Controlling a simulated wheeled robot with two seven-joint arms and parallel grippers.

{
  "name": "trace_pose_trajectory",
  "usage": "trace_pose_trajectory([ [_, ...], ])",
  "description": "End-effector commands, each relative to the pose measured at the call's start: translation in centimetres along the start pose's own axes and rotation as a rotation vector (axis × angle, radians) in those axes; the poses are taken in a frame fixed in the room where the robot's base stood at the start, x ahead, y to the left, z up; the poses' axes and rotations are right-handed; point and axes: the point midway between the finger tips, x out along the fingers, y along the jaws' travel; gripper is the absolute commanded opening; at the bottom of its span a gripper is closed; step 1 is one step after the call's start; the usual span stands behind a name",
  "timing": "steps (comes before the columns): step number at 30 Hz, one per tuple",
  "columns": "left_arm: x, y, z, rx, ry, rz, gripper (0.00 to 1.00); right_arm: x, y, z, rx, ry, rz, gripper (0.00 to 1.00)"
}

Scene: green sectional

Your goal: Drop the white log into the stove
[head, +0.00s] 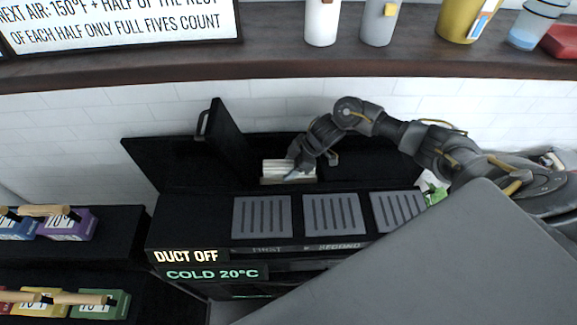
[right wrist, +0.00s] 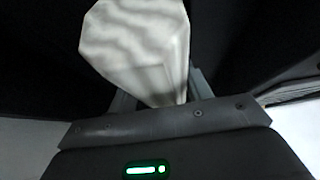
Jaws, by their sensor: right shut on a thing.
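The white log (right wrist: 140,45) is held between the fingers of my right gripper (right wrist: 160,98) and fills the upper middle of the right wrist view. In the head view my right gripper (head: 297,172) reaches down at the top opening of the black stove (head: 190,212). A pale, ribbed shape (head: 276,167) shows right at the gripper there; I cannot tell whether it is the log or part of the opening. The stove's lid (head: 232,145) stands open to the left of the gripper. My left gripper is not in view.
Grey slotted plates (head: 262,217) cover the stove's front top. Its front reads "DUCT OFF" and "COLD 20°C" (head: 212,273). A brown shelf (head: 270,62) with cups runs above. Coloured boxes with wooden handles (head: 68,224) stand at the left.

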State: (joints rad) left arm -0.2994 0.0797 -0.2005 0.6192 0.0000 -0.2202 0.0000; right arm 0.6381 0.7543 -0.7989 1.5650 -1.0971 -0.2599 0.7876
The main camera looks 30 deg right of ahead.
Motion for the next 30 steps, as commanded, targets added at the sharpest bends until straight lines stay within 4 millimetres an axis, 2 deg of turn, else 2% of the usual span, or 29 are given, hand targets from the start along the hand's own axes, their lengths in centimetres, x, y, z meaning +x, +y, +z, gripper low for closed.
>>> trace_pose_trajectory([
  [5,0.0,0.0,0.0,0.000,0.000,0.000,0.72,0.0,0.0,-0.1,0.000,0.001,0.001,0.18],
  [6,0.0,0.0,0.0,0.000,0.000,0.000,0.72,0.0,0.0,-0.1,0.000,0.001,0.001,0.51],
  [12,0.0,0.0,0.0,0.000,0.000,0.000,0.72,0.0,0.0,-0.1,0.000,0.001,0.000,0.75],
  [22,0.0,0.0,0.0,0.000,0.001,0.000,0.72,-0.4,0.0,0.0,0.000,0.000,0.001,0.75],
  [26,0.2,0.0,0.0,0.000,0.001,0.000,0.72,-2.2,0.1,0.1,-0.001,0.000,0.002,0.75],
  [30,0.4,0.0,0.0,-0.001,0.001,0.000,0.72,-5.0,0.1,0.0,-0.003,0.001,0.004,0.75],
])
